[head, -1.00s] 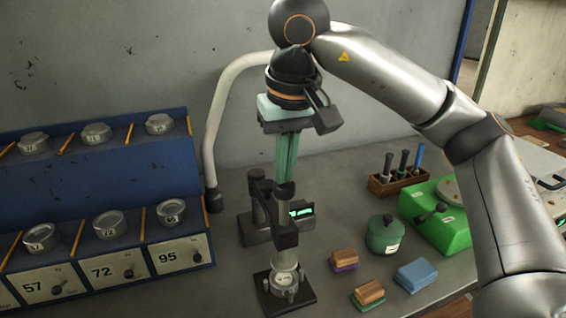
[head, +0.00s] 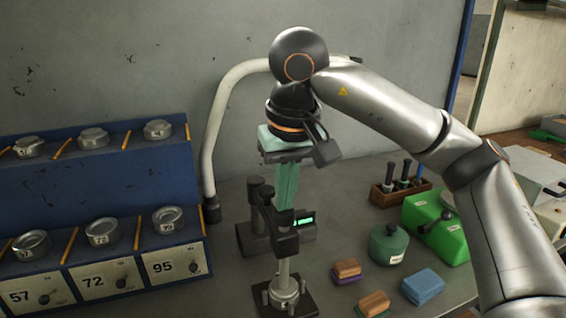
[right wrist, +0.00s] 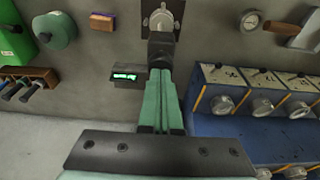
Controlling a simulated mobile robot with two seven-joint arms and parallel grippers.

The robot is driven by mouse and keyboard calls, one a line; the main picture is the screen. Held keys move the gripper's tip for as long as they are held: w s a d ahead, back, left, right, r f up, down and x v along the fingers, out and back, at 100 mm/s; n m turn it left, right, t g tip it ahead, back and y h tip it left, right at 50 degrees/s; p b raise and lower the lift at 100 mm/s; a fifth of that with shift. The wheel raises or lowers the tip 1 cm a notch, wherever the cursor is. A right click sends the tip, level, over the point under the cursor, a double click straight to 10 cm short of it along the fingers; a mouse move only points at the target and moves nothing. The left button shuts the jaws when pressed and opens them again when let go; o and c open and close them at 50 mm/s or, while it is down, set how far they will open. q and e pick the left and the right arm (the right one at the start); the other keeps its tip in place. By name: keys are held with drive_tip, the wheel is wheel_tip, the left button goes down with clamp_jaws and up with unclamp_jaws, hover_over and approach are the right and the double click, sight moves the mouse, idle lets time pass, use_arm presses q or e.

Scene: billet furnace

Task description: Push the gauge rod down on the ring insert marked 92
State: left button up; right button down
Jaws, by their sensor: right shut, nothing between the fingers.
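My right gripper (head: 284,208) is shut and empty, its green fingers pointing down onto the dark top of the gauge rod; they appear to touch it. The silver lower part of the gauge rod (head: 284,268) shows below the black arm of the gauge stand (head: 284,244). It reaches down to the ring insert (head: 284,291) on a dark base plate; its mark cannot be read. In the right wrist view, the shut fingers (right wrist: 161,78) meet the dark stand head (right wrist: 161,50), which hides the rod. My left gripper is not in view.
A lit display (head: 304,221) stands behind the rod. A blue rack (head: 110,185) with several metal rings and drawers marked 57, 72 and 95 is at left. A green pot (head: 389,243), coloured blocks (head: 422,286) and a wooden tool holder (head: 392,194) are at right.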

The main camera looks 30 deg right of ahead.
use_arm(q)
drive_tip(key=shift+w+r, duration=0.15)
use_arm(e)
drive_tip(key=p+v, duration=0.2)
drive_tip(key=shift+w+r, duration=0.25)
drive_tip(key=shift+r, duration=0.05)
drive_tip(key=shift+r+p, duration=0.35)
drive_tip(key=shift+p, duration=0.15)
use_arm(q)
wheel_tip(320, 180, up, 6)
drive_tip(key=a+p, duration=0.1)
drive_tip(key=p, duration=0.3)
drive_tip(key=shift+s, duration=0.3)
use_arm(e)
drive_tip(key=v, duration=0.3)
drive_tip(key=shift+w+d+r, duration=0.15)
drive_tip(key=shift+w+r, duration=0.1)
drive_tip(key=shift+r, duration=0.15)
